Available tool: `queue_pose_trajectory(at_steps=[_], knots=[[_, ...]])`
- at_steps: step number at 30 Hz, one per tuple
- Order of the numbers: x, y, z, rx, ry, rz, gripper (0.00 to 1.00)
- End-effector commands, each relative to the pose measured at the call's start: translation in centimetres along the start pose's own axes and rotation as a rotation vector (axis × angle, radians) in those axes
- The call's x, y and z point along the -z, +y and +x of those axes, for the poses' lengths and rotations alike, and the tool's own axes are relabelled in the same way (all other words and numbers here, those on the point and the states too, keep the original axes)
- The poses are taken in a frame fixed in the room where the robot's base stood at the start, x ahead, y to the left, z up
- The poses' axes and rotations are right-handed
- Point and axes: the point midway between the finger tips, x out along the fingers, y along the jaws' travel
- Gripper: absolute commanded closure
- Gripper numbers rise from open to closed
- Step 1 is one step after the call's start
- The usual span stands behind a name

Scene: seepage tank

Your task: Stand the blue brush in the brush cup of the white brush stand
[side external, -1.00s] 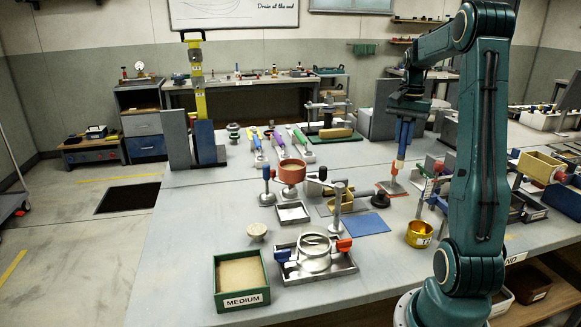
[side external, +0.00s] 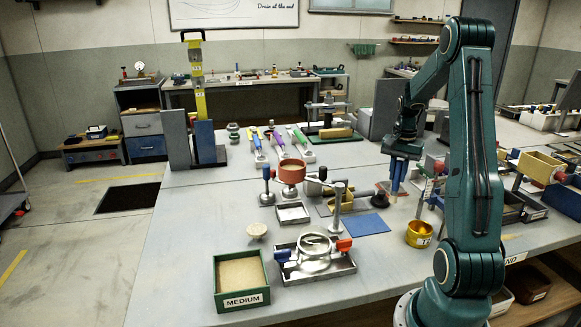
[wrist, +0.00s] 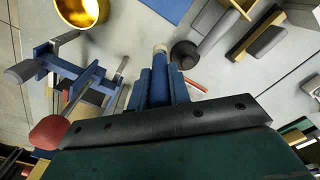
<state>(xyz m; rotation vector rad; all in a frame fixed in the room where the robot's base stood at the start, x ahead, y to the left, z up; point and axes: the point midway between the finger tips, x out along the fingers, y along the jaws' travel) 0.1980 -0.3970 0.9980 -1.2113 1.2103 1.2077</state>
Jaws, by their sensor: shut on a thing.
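My gripper (side external: 397,172) is low over the right part of the bench, pointing down. In the wrist view my gripper (wrist: 160,75) is shut on a slim blue piece with a pale tan end, which I take for the blue brush (wrist: 160,50). The brush sticks out beyond the fingertips, and its upper part is hidden between them. In the side view its lower end is small and close to the bench; I cannot tell whether it touches. I cannot pick out the white brush stand or its cup with certainty in either view.
A brass cup (side external: 419,236), a blue mat (side external: 366,224) and a black round knob (side external: 380,200) lie near my gripper. A red-knobbed blue fixture (wrist: 48,132) stands close by. A green MEDIUM box (side external: 241,280) is at front left.

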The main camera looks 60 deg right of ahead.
Motion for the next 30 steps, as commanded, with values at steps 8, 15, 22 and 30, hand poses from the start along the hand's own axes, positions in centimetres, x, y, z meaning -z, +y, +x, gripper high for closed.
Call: queue_pose_trajectory(at_steps=[8, 15, 22, 30], knots=[[-0.1, 0.0, 3.0, -0.002, -0.004, 0.0, 1.0], [-0.1, 0.0, 4.0, 0.0, -0.001, 0.0, 1.0], [-0.1, 0.0, 4.1, -0.001, -0.001, 0.0, 1.0], [-0.1, 0.0, 4.3, 0.0, -0.001, 0.0, 0.59]])
